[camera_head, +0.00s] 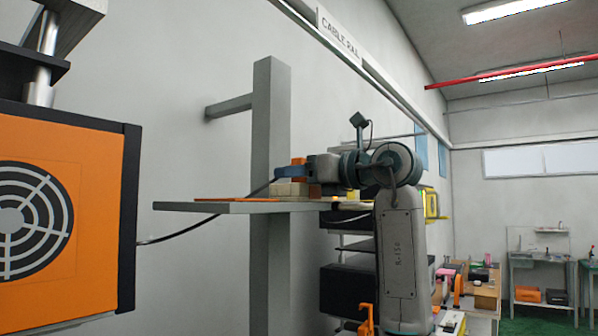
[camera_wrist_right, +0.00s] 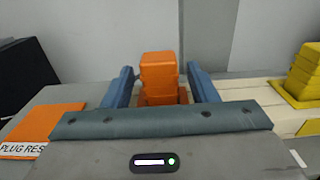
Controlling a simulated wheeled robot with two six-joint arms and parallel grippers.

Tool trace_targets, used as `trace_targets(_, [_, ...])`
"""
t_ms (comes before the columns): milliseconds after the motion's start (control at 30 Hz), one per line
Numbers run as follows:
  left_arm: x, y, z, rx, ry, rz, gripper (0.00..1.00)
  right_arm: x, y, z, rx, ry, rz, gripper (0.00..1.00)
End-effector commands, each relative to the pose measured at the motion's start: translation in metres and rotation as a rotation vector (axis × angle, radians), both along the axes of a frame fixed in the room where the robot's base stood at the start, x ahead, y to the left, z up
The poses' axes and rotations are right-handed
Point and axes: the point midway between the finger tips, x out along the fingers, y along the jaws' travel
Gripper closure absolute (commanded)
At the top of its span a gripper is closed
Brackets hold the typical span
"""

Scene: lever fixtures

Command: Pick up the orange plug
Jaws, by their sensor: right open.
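The orange plug (camera_wrist_right: 160,76) is a stepped orange block in the right wrist view, standing upright between the two blue-grey fingers of my right gripper (camera_wrist_right: 164,82). The fingers are apart, with a visible gap on each side of the plug. In the head view the right gripper (camera_head: 290,172) is at the grey shelf (camera_head: 220,207), and only a bit of the orange plug (camera_head: 298,162) shows behind it. My left gripper is not in view.
An orange pad (camera_wrist_right: 42,128) with a partly hidden label lies left of the plug. A yellow stepped block (camera_wrist_right: 302,76) stands to the right on a cream strip. A dark cable (camera_head: 190,231) runs from the orange fan unit (camera_head: 102,215) toward the shelf. A grey post (camera_head: 270,120) rises behind.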

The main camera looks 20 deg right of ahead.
Motion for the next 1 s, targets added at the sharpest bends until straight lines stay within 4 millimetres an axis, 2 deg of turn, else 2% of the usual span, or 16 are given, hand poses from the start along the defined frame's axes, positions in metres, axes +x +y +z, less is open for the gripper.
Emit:
trace_targets(67, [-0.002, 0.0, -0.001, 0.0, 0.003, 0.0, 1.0, 0.0, 0.0, -0.001, 0.0, 0.0, -0.001, 0.47])
trace_targets(300, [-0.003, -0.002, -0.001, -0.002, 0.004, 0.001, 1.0, -0.001, -0.001, 0.0, -0.001, -0.001, -0.001, 0.92])
trace_targets(333, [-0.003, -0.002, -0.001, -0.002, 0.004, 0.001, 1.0, -0.001, -0.001, 0.0, 0.0, 0.0, -0.001, 0.96])
trace_targets(733, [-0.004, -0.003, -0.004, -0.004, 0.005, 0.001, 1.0, -0.001, -0.001, 0.003, 0.0, -0.001, -0.001, 0.96])
trace_targets(1000, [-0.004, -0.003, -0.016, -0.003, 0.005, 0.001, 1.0, -0.001, -0.001, 0.023, 0.0, -0.001, -0.001, 0.96])
